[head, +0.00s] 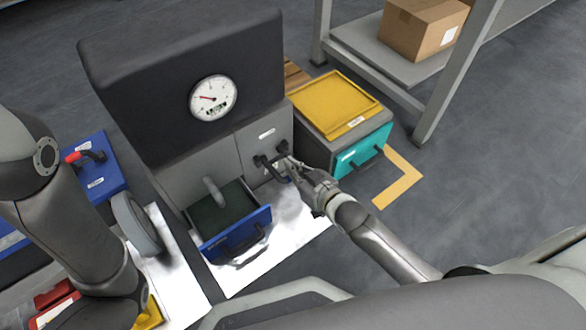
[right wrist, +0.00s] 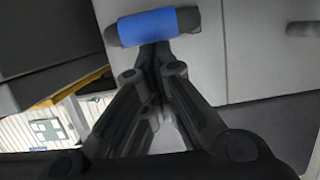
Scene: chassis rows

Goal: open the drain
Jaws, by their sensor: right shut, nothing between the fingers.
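A grey cabinet with a black top (head: 180,75) carries a round gauge (head: 213,98). On its right front panel is a dark handle (head: 270,168), partly hidden by my right gripper. In the right wrist view a dark bar with a blue band (right wrist: 152,26) crosses a grey panel. My right gripper (head: 288,163) is shut and empty in front of that panel. In the right wrist view its fingertips (right wrist: 155,54) are just below the blue band; I cannot tell whether they touch it. I cannot tell which fitting is the drain. My left gripper is not in view.
A blue-fronted drawer (head: 237,235) stands open at the cabinet's lower left. A teal-fronted unit with a yellow tray (head: 336,102) stands to the right. A blue case (head: 97,172) with a red-and-black handle lies left. A shelf with a cardboard box (head: 425,25) is behind.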

